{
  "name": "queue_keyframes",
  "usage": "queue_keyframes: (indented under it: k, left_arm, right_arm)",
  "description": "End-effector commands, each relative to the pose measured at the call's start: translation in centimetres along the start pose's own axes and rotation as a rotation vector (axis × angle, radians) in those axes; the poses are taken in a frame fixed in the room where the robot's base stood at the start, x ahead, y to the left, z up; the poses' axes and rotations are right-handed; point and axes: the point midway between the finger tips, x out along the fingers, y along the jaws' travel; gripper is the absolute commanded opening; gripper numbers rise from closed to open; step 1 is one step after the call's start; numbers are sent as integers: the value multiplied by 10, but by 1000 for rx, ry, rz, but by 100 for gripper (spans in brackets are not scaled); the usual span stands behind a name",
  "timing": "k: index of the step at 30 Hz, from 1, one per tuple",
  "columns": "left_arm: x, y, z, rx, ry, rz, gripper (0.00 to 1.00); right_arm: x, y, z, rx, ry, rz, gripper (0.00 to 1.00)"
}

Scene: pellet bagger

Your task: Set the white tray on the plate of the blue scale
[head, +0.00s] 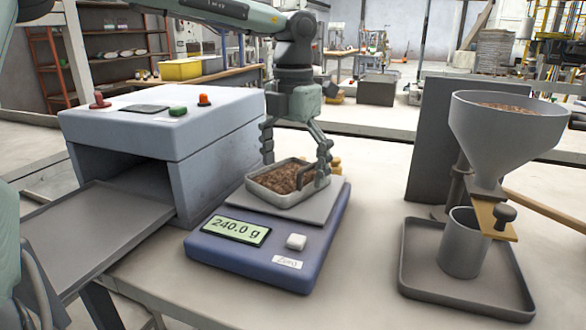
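The white tray (272,196), filled with brown pellets, sits on the grey plate (318,210) of the blue scale (255,262). It looks level, towards the back of the plate. The scale's display (236,230) reads 240.0 g. My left gripper (296,165) points down over the tray's far side. Its fingers are spread wide, one behind the tray and one by its right end, near a dark handle (311,176). Whether a fingertip touches the tray is unclear. My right gripper is not in view.
A grey box-shaped machine (165,120) with buttons and a sloping chute (95,230) stands left of the scale. At right, a pellet hopper (505,130) stands above a metal cup (463,245) on a dark tray (465,290). The tabletop between scale and hopper is clear.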

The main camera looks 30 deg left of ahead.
Motion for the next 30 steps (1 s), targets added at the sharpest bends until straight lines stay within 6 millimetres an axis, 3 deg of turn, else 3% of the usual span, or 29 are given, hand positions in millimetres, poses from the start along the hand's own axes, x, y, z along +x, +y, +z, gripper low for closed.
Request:
queue_keyframes:
  k: [11, 24, 30]
  left_arm:
    - [-8, 0, 1, 0, -3, 1, 100]
    - [-96, 0, 1, 1, -3, 1, 100]
    - [-119, 0, 0, 1, 0, 1, 100]
  right_arm:
    - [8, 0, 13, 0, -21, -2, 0]
    - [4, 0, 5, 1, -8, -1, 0]
    - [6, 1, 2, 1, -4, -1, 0]
